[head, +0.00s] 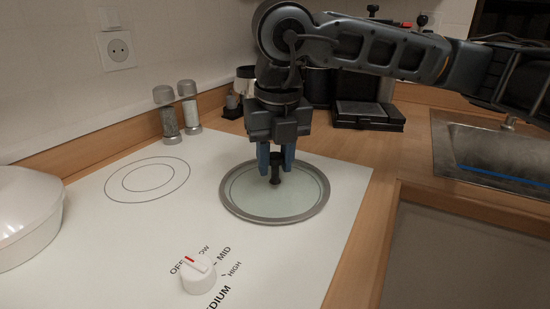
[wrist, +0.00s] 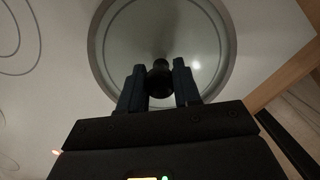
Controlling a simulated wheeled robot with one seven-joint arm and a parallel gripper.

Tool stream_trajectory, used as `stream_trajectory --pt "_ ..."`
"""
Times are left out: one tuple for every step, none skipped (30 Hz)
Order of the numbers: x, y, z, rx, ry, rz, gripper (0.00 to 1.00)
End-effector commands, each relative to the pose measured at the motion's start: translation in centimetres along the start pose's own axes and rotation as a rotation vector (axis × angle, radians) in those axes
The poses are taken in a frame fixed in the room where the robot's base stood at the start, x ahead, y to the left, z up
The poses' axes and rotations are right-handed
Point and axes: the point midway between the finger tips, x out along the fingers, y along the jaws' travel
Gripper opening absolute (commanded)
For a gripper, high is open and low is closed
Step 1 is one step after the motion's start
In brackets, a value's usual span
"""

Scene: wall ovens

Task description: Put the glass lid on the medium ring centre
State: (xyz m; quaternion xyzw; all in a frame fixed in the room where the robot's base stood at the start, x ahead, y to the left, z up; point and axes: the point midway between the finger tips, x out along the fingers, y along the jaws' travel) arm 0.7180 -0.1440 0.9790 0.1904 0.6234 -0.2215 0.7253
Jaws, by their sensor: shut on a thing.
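The glass lid (head: 243,202) is a round clear disc with a grey metal rim and a dark knob (head: 275,174). It lies flat at the right part of the white cooktop (head: 130,235), or just above it; I cannot tell which. My gripper (head: 276,165) points down and its blue fingers are shut on the knob. The wrist view shows the lid (wrist: 125,30) with the knob (wrist: 160,78) between the fingertips (wrist: 159,85). A double ring (head: 148,180) is drawn on the cooktop left of the lid. Any ring under the lid is hidden.
A white dial (head: 198,277) marked OFF, LOW, MID, HIGH, with "MEDIUM" beside it, stands at the front. Two shakers (head: 168,118) stand at the back edge. A white rounded pot (head: 25,220) is at far left. A coffee machine (head: 365,115) and sink (head: 490,155) are right.

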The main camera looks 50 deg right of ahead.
Motion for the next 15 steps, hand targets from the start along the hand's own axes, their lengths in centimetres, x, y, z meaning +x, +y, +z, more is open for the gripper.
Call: stream_trajectory --pt "0.24 0.00 -0.02 0.000 -0.001 0.000 0.00" --pt "0.21 0.00 -0.02 0.000 0.000 0.000 0.33" --pt "0.11 0.01 -0.01 0.000 0.000 0.000 0.37" --pt "0.11 0.01 -0.01 0.000 0.000 0.000 0.40" --pt "0.11 0.01 -0.01 0.000 0.000 0.000 0.43" --pt "0.11 0.01 -0.01 0.000 0.000 0.000 0.47" --pt "0.11 0.01 -0.01 0.000 0.000 0.000 0.50" --pt "0.10 0.00 -0.01 0.000 0.000 0.000 0.53" --pt "0.10 0.00 -0.01 0.000 0.000 0.000 0.56" --pt "0.10 0.00 -0.01 0.000 0.000 0.000 0.58" --pt "0.10 0.00 -0.01 0.000 0.000 0.000 0.58" --pt "0.10 0.01 -0.01 0.000 0.000 0.000 0.58" --pt "0.10 0.00 -0.01 0.000 0.000 0.000 0.58" --pt "0.10 0.00 -0.01 0.000 0.000 0.000 0.58" --pt "0.10 0.00 -0.02 0.000 0.000 0.000 0.58"
